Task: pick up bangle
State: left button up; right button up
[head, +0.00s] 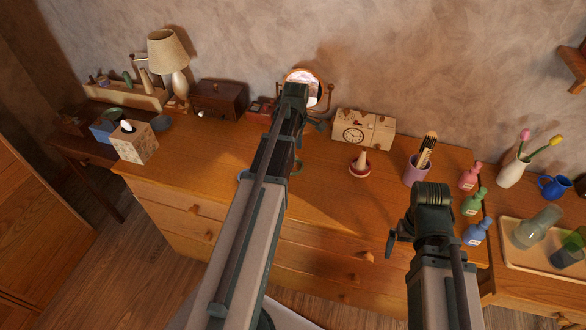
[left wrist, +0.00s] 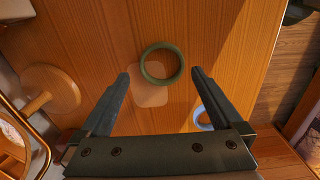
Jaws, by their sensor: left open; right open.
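The bangle is a dark green ring (left wrist: 143,66) lying flat on the wooden dresser top. In the head view only part of it (head: 298,168) shows beside my left arm, which hides the rest. My left gripper (left wrist: 160,75) is open and empty; in its wrist view the ring shows between and just beyond the two fingertips. I cannot tell the height of the fingers above the wood. My right gripper (head: 391,243) is open and empty over the front right part of the dresser.
A pale blue ring (left wrist: 202,118) lies near the left gripper's right finger. A round mirror (head: 303,88), a clock box (head: 380,130) and a ring cone (head: 360,165) stand behind. A brush cup (head: 415,172) and several bottles stand at right.

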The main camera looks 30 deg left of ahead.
pick_arm(q)
jog(key=f+b, duration=0.3)
jog(key=f, duration=0.1)
jog(key=shift+s+a+b, duration=0.2)
jog(key=shift+a+b, duration=0.1)
jog(key=shift+b, duration=0.1)
jog(key=shift+f+b, duration=0.55)
jog(key=shift+f, duration=0.05)
jog(key=shift+r, duration=0.1)
jog(key=shift+c, duration=0.2)
jog(key=c, duration=1.1)
jog(key=shift+o, duration=0.2)
jog(key=shift+r+p, duration=0.25)
jog(key=shift+p, duration=0.05)
